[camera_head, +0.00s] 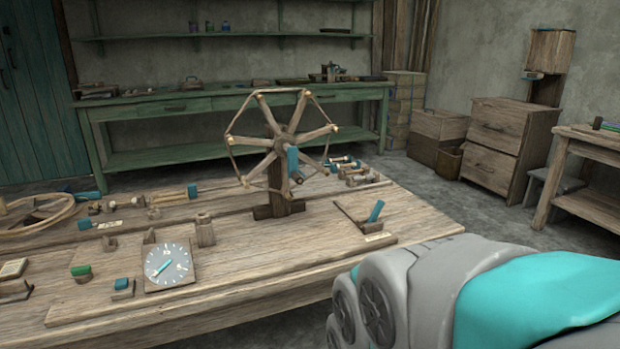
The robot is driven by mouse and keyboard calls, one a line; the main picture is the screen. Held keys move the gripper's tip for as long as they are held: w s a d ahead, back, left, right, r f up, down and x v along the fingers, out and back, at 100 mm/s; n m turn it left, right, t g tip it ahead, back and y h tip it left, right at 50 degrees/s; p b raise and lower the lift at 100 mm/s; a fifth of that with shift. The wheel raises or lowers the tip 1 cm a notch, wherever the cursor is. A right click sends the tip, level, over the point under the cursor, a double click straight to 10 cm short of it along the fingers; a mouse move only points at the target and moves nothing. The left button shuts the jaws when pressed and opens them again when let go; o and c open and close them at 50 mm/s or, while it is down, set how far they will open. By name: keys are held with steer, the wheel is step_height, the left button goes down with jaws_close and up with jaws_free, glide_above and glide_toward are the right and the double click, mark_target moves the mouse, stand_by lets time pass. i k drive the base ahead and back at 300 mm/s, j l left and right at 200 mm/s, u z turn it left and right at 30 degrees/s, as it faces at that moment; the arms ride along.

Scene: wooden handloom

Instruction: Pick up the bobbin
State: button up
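Several bobbin-like wooden pieces (357,176) with pale and dark ends lie on the workbench, right of and behind the spoked wheel. A small upright spool-shaped wooden piece (205,231) stands near the middle of the bench, left of the wheel's base. I cannot tell which of these is the task's bobbin. Part of my grey and teal arm fills the lower right, off the bench's right front corner. My gripper is not in view, and nothing seen is held.
The wooden workbench (275,284) holds a spoked wheel (290,140) on a post, a dial (168,266), a teal-handled tool (375,212) and small blocks. A green table (240,101) stands behind, drawers (498,148) at the right. The bench's front right is mostly bare.

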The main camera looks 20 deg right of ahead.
mark_target(370, 176)
steer(key=i+l, duration=0.2)
steer(key=l, duration=0.15)
steer(key=i+l, duration=0.25)
steer(key=i+l+u, duration=0.1)
steer(key=l, duration=0.35)
steer(key=i+l, duration=0.5)
steer(key=l, duration=0.2)
steer(key=i+l, duration=0.2)
steer(key=l, duration=0.15)
steer(key=i+l+u, duration=0.1)
steer(key=l, duration=0.3)
steer(key=i, duration=0.1)
